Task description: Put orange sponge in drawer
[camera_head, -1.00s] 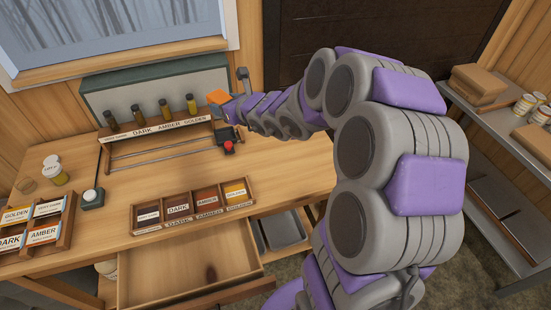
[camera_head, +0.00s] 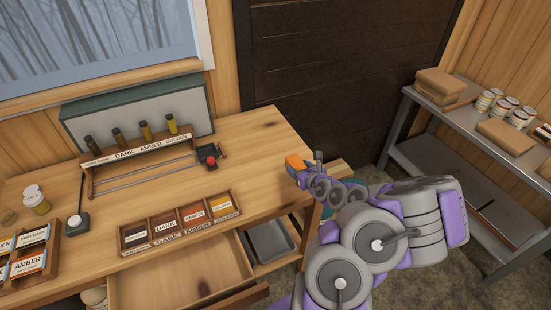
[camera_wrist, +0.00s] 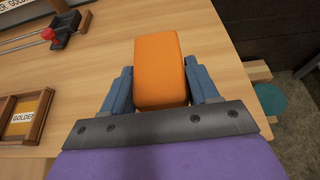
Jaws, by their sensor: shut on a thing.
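The orange sponge (camera_wrist: 160,68) is held between the two blue fingers of my gripper (camera_wrist: 162,88) in the wrist view. In the head view the sponge (camera_head: 295,162) shows as a small orange block at the tip of my gripper (camera_head: 300,170), over the right end of the wooden table. The drawer (camera_head: 180,282) under the table front is pulled open. Its visible floor looks empty except for a dark spot. The sponge is to the right of the drawer and farther back.
A label tray (camera_head: 180,222) sits on the table above the drawer. A rack of bottles (camera_head: 140,152) with a red-knobbed slider (camera_head: 210,158) stands behind it. A grey bin (camera_head: 270,243) is right of the drawer. A metal shelf (camera_head: 480,130) stands at right.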

